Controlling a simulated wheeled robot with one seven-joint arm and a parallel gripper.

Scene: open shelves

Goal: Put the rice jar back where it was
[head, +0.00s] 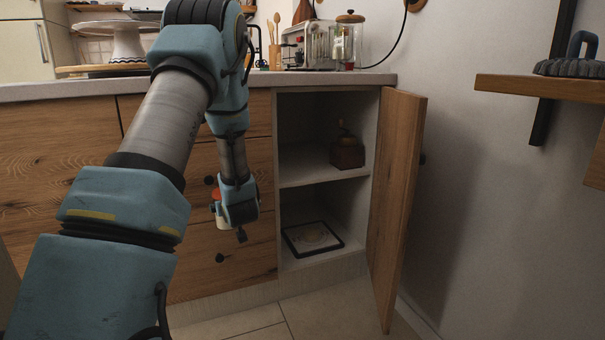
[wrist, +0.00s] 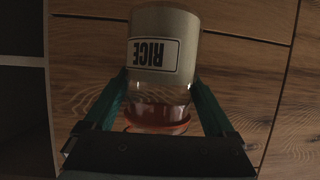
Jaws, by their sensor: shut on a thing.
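The rice jar (wrist: 165,40) is held in my gripper (wrist: 160,82) in the wrist view. It is a glass jar with a pale body, a "RICE" label that reads upside down there, and an orange-red ring near my palm. The green fingers are shut on its two sides. In the head view my gripper (head: 238,210) hangs in front of the wooden drawers, left of the open cabinet (head: 325,180). Only a bit of the jar (head: 221,218) shows at its left side; the rest is hidden behind the gripper.
The cabinet door (head: 398,200) stands open to the right. A coffee grinder (head: 347,150) stands on the middle shelf (head: 300,165). A black-framed flat item (head: 313,237) lies on the cabinet floor. The counter (head: 340,79) above carries a toaster (head: 308,46) and a lidded glass jar (head: 350,35).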

